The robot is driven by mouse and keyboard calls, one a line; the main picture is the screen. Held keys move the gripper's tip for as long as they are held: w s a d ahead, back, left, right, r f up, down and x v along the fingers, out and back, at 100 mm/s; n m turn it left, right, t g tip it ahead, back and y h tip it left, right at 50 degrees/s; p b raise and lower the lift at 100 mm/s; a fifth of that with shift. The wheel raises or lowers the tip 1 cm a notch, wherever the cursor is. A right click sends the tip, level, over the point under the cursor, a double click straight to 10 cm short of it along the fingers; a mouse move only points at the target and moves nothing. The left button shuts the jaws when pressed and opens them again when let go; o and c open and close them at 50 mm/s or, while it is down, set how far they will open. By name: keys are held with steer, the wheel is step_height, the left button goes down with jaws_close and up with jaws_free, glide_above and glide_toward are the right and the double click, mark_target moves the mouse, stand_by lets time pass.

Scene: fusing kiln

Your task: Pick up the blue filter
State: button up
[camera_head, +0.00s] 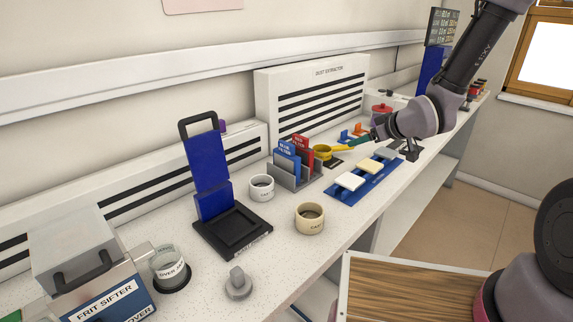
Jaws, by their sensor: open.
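The blue filter (287,163) stands upright in a grey slotted rack (283,182) on the counter, with lettering on its upper part. A red filter (302,150) stands in the same rack, just behind and to the right of it. My gripper (410,154) is to the right, above the far part of the counter, well apart from the rack. It is open. It is small in this view, and its fingers are partly hidden by my wrist.
A white cup (261,187) stands close left of the rack, and a cream cup (310,218) in front. A blue tray (340,194) with pale blocks lies to the right. The dust extractor (264,105) stands against the wall.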

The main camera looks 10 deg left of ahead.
steer(key=s+a+f+n+y, duration=0.1)
steer(key=s+a+f+y, duration=0.25)
steer(key=a, duration=0.25)
steer(key=n+y, duration=0.1)
steer(key=y, duration=0.2)
glide_toward(286, 157)
steer(key=shift+w+d+f, duration=0.3)
steer(key=shift+w+f, duration=0.35)
steer(key=shift+w, duration=0.15)
steer(key=x, duration=1)
steer(key=shift+a+r, duration=0.15)
steer(key=shift+a, duration=0.3)
jaws_close()
